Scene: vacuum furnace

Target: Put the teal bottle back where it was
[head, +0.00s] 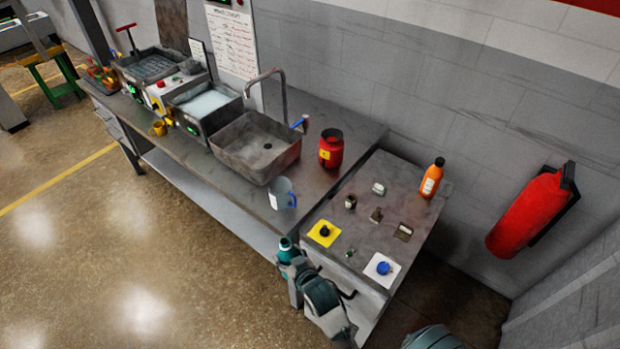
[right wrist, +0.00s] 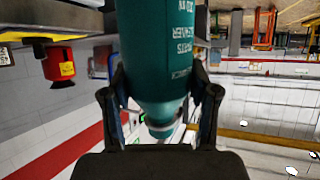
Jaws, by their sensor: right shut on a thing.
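The teal bottle (head: 286,244) is in my right gripper (head: 291,264), at the front edge where the long bench meets the grey cabinet. The right wrist view shows the bottle (right wrist: 158,45) large, with white lettering, between the two fingers of my right gripper (right wrist: 158,100). The fingers are closed on its sides near the narrowing end. In the head view the arm hides the bottle's lower part, and I cannot tell whether its base touches anything. My left gripper is not in view.
The cabinet top (head: 385,195) holds an orange bottle (head: 432,178), a yellow pad (head: 324,233), a white pad (head: 382,270) and several small parts. A clear jug (head: 282,194), a red container (head: 331,149) and a sink (head: 256,146) are on the bench. A fire extinguisher (head: 528,212) hangs at right.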

